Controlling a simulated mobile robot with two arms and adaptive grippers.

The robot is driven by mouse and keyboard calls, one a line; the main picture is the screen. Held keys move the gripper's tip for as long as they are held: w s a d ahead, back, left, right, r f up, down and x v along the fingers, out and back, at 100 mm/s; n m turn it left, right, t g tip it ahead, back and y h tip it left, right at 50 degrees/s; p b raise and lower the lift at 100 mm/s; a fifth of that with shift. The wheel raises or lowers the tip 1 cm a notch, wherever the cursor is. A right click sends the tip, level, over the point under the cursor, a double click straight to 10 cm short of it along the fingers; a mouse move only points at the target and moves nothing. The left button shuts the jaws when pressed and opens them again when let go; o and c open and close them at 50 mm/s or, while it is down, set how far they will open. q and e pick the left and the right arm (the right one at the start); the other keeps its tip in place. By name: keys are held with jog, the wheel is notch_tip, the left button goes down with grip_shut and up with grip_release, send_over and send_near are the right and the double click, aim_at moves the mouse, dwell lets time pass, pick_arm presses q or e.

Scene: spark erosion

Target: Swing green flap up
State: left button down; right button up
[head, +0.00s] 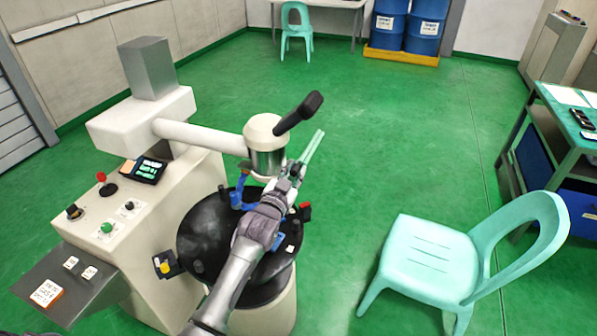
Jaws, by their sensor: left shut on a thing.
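The green flap (314,145) is a narrow pale green strip beside the cylindrical head of the white machine (205,137). It slants up and to the right, with its upper end free in the air. My left gripper (298,169) reaches over the round black table of the machine and is shut on the lower part of the flap. The gripper and wrist hide the flap's lower end and whatever it is mounted on. My right gripper is not in view.
A black handle (299,113) juts from the machine head just above the flap. Blue parts (238,197) stand on the black table (205,238). A mint chair (430,262) stands at the right, near a green workbench (563,125). The floor between machine and chair is clear.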

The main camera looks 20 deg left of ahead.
pick_arm(q)
jog(key=shift+a+f, duration=0.1)
dwell(0.3)
jog(key=c, duration=1)
grip_release()
jog(key=shift+a, duration=0.1)
jog(key=shift+o, duration=0.2)
jog(key=s, duration=1.2)
jog(key=shift+a, duration=0.2)
